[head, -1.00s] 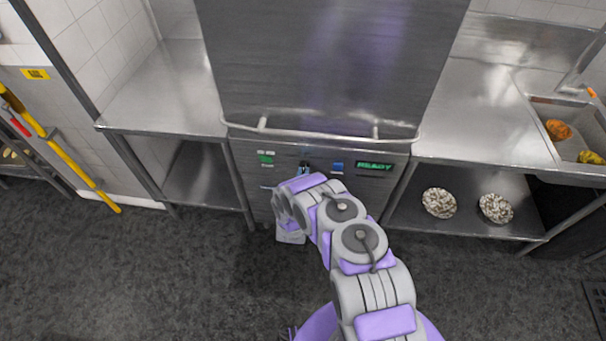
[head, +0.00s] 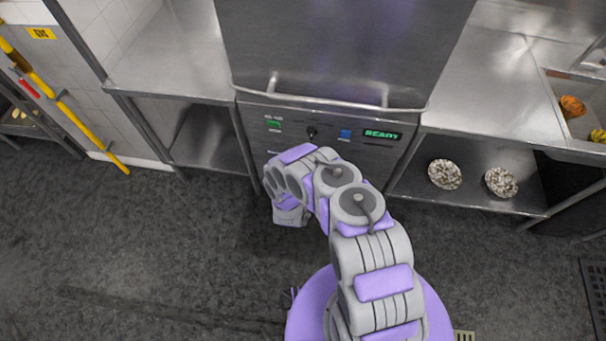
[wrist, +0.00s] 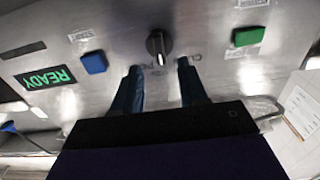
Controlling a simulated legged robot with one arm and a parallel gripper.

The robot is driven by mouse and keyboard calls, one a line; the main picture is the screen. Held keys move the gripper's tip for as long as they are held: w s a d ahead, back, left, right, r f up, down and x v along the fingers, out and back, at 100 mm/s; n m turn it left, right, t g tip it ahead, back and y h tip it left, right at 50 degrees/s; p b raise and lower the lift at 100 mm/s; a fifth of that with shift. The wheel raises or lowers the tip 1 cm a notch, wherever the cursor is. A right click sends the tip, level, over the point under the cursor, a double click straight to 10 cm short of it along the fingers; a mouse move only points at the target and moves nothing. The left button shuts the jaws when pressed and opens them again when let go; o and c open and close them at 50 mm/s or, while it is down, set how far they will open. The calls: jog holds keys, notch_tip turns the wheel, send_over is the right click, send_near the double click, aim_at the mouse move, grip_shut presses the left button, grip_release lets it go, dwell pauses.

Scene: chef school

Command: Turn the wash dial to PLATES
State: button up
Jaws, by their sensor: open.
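The wash dial is a black knob with a pale pointer line on the steel control panel. It shows in the head view (head: 312,133) just above my arm, and in the wrist view (wrist: 158,45) at upper middle. My gripper (wrist: 160,72) is open in the wrist view. Its two dark blue fingers are spread either side of the dial's line, with their tips short of the knob in the picture. I see no contact. In the head view my arm hides the fingers. Lettering around the dial is too small to read.
A green button (head: 274,125) and a blue button (head: 345,134) flank the dial. A green display (head: 382,135) reads READY. A bar handle (head: 330,101) crosses the machine above the panel. Steel counters stand either side, and the floor in front is open.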

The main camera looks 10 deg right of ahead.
jog(key=p+v, duration=0.2)
jog(key=v, duration=0.8)
